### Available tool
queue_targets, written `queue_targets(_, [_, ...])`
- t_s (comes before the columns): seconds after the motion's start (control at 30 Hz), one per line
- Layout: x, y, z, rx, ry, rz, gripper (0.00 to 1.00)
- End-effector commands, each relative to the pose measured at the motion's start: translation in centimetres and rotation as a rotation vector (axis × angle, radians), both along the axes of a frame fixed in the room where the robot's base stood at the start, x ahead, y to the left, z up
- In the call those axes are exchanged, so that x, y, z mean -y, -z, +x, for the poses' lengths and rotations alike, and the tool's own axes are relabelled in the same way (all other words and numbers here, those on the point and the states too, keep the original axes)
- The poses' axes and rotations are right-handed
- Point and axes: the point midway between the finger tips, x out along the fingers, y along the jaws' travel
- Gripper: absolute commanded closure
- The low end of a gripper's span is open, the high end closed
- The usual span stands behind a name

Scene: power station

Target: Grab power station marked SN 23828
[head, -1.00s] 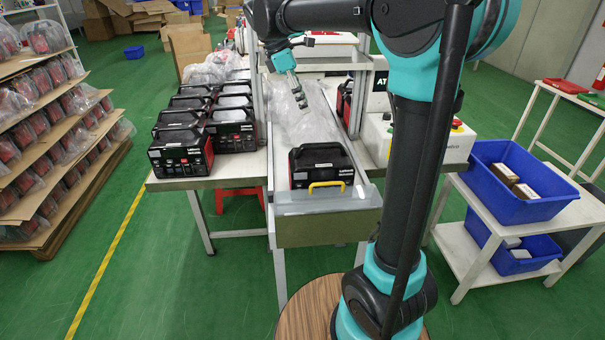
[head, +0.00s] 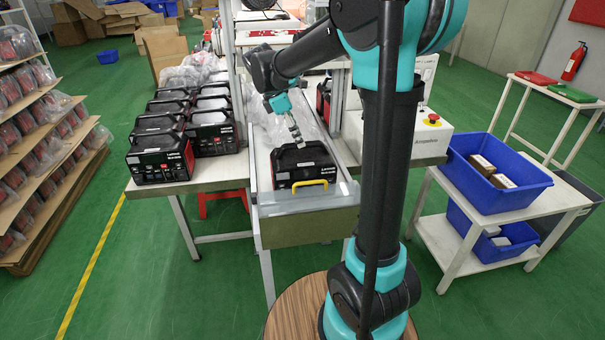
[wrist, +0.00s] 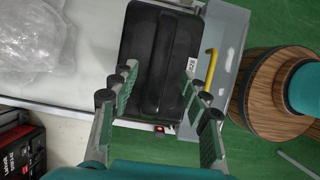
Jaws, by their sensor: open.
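A black power station (head: 300,166) with a top handle lies alone at the front end of the conveyor, behind a clear end stop with a yellow handle. My gripper (head: 295,138) is open, just above and behind this unit. Several other power stations (head: 160,160) stand in rows on the left table.
The yellow-handled end stop (head: 310,195) closes the conveyor front. Plastic wrap (wrist: 32,45) lies behind the unit. Metal posts flank the conveyor. A white cart with blue bins (head: 495,180) stands at right, a shelf of wrapped units at left.

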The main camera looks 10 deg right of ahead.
Motion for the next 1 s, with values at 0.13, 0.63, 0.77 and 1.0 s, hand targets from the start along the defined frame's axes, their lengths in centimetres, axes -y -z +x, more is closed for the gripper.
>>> queue_targets(0.13, [1.0,2.0,0.2,0.0,0.003,0.0,0.53])
queue_targets(0.63, [1.8,3.9,0.2,0.0,0.001,0.0,0.53])
queue_targets(0.77, [1.8,4.0,0.2,0.0,0.001,0.0,0.53])
queue_targets(1.0, [1.8,4.3,0.2,0.0,0.001,0.0,0.53])
